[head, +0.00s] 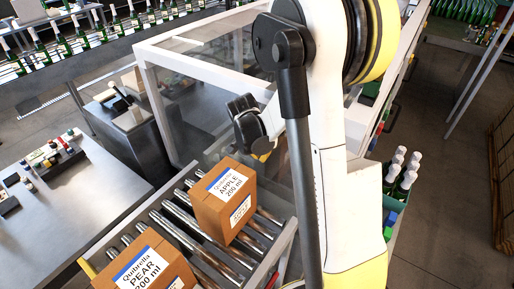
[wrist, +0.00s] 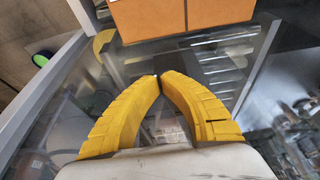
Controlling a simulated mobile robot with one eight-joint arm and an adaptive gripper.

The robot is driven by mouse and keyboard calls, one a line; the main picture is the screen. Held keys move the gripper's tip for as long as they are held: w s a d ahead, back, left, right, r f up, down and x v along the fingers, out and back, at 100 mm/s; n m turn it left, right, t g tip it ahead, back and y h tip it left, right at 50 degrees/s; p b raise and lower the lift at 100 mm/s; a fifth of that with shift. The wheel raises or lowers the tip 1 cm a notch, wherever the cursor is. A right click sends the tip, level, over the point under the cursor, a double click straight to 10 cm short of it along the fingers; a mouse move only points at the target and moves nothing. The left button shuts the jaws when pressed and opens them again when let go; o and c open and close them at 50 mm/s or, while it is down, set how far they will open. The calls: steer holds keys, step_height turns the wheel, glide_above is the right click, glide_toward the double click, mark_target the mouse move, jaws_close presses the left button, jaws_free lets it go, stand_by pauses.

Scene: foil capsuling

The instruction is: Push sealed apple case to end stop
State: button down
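The apple case (head: 225,199) is a brown cardboard box labelled "Quibrella APPLE 200 ml". It sits upright on the metal rollers (head: 186,238) in the head view. My gripper (head: 262,156) is just behind the case's far side there, its fingers mostly hidden. In the wrist view my gripper (wrist: 157,76) has its two yellow fingers curved together, tips meeting or nearly so, with nothing between them. A brown box face (wrist: 182,17), apparently the apple case, lies just beyond the tips. A gap seems to show, but contact is hard to judge. I cannot identify the end stop.
A pear case (head: 147,270) stands on the same rollers, nearer and to the left, with bare rollers between the cases. A clear-panelled white frame (head: 150,85) stands behind. A steel table (head: 75,205) is at left, and green bottles (head: 402,180) stand at right.

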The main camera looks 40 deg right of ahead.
mark_target(227, 192)
steer(key=a, duration=0.2)
steer(key=s+a, duration=0.1)
steer(key=shift+s+a+r+p, duration=0.15)
steer(key=shift+s+a+p, duration=0.05)
steer(key=shift+a+p, duration=0.15)
steer(key=shift+a, duration=0.1)
steer(key=s+a+b, duration=0.1)
steer(key=a, duration=0.3)
steer(key=s+a+b, duration=0.1)
steer(key=s+a, duration=0.1)
steer(key=a, duration=0.3)
steer(key=s+a+b, duration=0.1)
steer(key=s+a, duration=0.1)
steer(key=a, duration=0.2)
steer(key=shift+a+b, duration=0.2)
steer(key=shift+b, duration=0.1)
steer(key=shift+w+d, duration=0.1)
steer(key=shift+d, duration=0.05)
